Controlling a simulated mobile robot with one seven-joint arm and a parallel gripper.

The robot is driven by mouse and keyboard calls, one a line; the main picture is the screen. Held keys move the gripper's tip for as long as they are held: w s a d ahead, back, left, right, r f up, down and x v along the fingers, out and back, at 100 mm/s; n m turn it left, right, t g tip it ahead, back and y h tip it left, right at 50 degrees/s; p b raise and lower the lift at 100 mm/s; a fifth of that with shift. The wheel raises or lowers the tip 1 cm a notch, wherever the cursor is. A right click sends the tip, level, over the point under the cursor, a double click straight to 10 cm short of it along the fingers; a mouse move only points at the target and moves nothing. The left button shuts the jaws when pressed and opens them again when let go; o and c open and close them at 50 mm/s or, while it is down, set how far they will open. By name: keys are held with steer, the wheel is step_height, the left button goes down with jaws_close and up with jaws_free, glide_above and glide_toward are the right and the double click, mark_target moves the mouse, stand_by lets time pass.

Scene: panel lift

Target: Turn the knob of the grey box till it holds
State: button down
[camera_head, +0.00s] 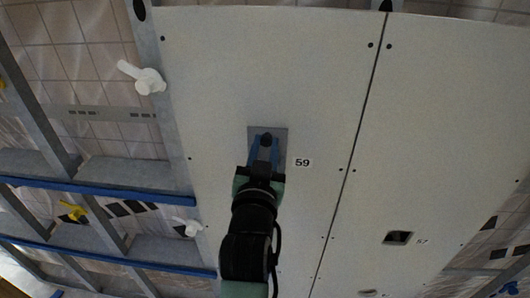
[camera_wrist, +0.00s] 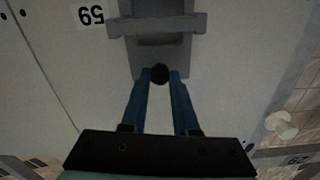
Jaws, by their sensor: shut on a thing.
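The grey box (camera_head: 281,134) is a small flat plate on the large pale panel beside the label 59. It also shows in the wrist view (camera_wrist: 143,57), where a raised crossbar (camera_wrist: 156,25) spans it. The knob (camera_wrist: 159,73) is dark and round, near the box's edge in the wrist view. My gripper (camera_head: 265,146) has blue fingers, one on each side of the knob. In the wrist view my gripper (camera_wrist: 160,78) is shut on the knob, and the fingers hide its sides.
A second pale panel (camera_head: 440,140) adjoins on the right, with a dark recess (camera_head: 398,238) near label 57. Blue-edged metal rails (camera_head: 90,190) cross the left side. The panel around the box is flat and clear.

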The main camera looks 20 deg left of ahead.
steer(key=shift+m+b, duration=0.35)
steer(key=shift+m, duration=0.55)
steer(key=c, duration=0.6)
jaws_free()
steer(key=shift+c, duration=0.2)
steer(key=shift+s+d+f+b, duration=0.1)
steer(key=shift+s+d+b, duration=0.15)
steer(key=shift+s, duration=0.4)
steer(key=b+v, duration=0.3)
steer(key=v, duration=0.8)
steer(key=shift+s, duration=0.3)
